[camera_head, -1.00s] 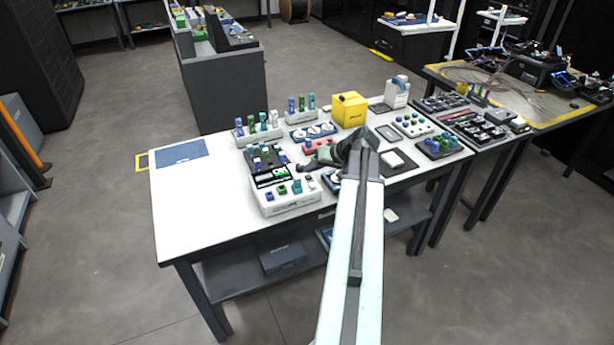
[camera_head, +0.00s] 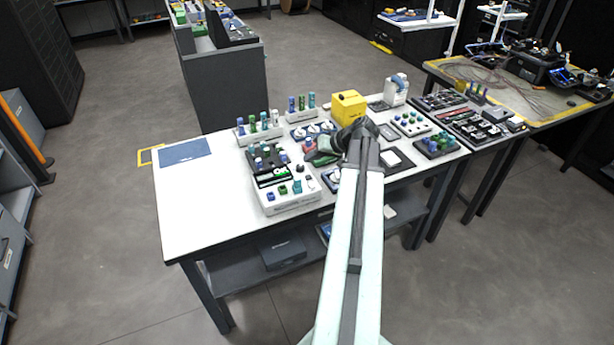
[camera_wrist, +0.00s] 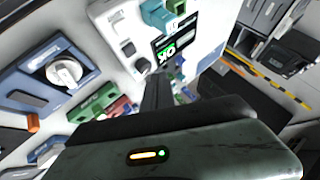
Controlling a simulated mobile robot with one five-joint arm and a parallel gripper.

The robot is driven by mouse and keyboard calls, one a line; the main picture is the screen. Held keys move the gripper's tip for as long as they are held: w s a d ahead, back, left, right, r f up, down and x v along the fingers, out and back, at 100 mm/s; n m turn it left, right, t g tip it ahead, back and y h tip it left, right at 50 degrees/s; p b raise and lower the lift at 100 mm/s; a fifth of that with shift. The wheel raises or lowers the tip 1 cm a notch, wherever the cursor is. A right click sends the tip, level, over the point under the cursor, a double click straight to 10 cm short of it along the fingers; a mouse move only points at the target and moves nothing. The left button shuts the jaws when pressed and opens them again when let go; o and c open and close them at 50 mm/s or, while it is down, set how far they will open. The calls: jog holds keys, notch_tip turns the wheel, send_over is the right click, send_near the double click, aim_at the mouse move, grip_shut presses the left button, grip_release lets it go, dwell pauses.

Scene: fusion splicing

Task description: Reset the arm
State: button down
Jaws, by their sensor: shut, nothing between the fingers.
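My arm reaches out over the white workbench (camera_head: 195,215) in the head view. My gripper (camera_head: 312,157) is at its end, above the middle of the bench and close to a white device with a lit green display (camera_head: 272,178). In the wrist view my gripper (camera_wrist: 157,85) shows as a dark finger shape pointing at the same device, whose display (camera_wrist: 172,45) is tilted in the picture. The gripper is shut and holds nothing. The fingertips are partly hidden by the wrist in the head view.
A yellow box (camera_head: 348,107) and a white bottle-like container (camera_head: 396,90) stand at the back of the bench. A blue mat (camera_head: 186,151) lies at the left, with clear bench around it. A second table with a yellow border (camera_head: 545,118) stands at the right.

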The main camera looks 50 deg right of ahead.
jog(key=shift+a, duration=0.1)
dwell(0.4)
jog(key=w+a+n+g+y, duration=0.1)
jog(key=w+a+n, duration=0.1)
jog(key=w+a, duration=0.55)
jog(key=w+a+n+y, duration=0.15)
jog(key=w+a, duration=0.25)
jog(key=a, duration=0.6)
jog(key=w+a+f+n+g, duration=0.1)
jog(key=a+f+n+g, duration=0.1)
jog(key=a, duration=0.9)
jog(key=w+a+f+n+g, duration=0.1)
jog(key=a+n+g, duration=0.1)
jog(key=a, duration=0.8)
jog(key=s+a+f+n+g, duration=0.2)
jog(key=s+a, duration=0.1)
jog(key=a, duration=0.7)
jog(key=s+d+f+m+g+h, duration=0.1)
jog(key=s+f+m+g+h, duration=0.1)
jog(key=s, duration=0.5)
jog(key=m+h, duration=0.1)
jog(key=h, duration=0.1)
jog(key=shift+d+h, duration=0.2)
jog(key=shift+h, duration=0.15)
jog(key=shift+f, duration=0.1)
